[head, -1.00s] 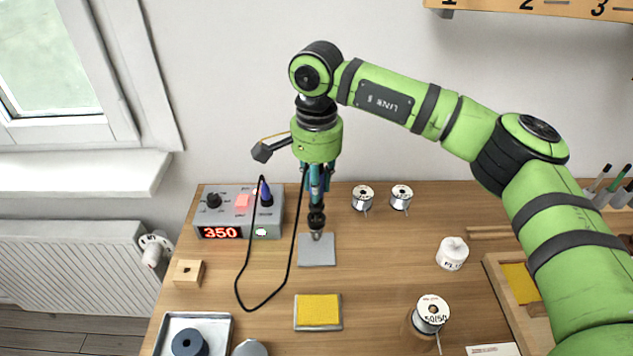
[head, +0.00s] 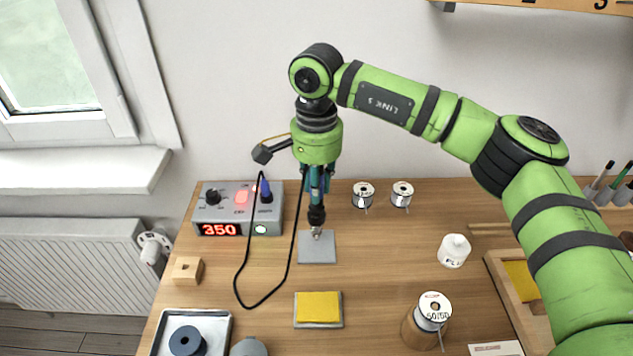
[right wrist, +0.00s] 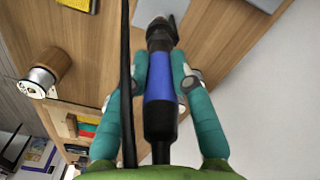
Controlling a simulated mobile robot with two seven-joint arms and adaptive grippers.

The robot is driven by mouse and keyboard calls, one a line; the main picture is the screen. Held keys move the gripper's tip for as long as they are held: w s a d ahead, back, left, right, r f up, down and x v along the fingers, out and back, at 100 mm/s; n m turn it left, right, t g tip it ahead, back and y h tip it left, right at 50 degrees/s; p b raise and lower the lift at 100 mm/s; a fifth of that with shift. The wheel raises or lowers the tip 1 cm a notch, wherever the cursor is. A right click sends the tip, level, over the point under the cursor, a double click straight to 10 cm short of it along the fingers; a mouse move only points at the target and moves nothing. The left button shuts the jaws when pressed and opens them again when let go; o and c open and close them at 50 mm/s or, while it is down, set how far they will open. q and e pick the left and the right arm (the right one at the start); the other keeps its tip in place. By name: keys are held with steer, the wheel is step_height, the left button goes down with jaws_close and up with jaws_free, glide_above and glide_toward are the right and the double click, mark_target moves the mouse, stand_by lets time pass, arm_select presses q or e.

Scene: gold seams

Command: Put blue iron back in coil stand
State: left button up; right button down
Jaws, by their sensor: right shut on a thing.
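My right gripper (head: 317,180) points straight down over the back of the bench. It is shut on the blue iron, whose blue grip (right wrist: 159,88) sits between the teal fingers in the right wrist view. In the head view the iron's dark lower end (head: 316,215) hangs below the fingers, in line with a coil at the grey square base of the coil stand (head: 317,248). The coil is mostly hidden by the iron, and I cannot tell how deep the tip sits. A black cable loops from the iron to the grey station (head: 238,215), which reads 350. My left gripper is not in view.
A yellow sponge tray (head: 318,309) lies in front of the stand. Wire spools (head: 363,195) stand to its right, and a larger spool (head: 432,310) is at front right. A white bottle (head: 454,251) and a wooden block (head: 187,270) stand farther out.

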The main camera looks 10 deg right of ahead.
steer(key=shift+f+b, duration=0.55)
steer(key=shift+f, duration=0.25)
steer(key=c, duration=0.5)
jaws_free()
steer(key=shift+r+p, duration=2.2)
steer(key=shift+r, duration=1.35)
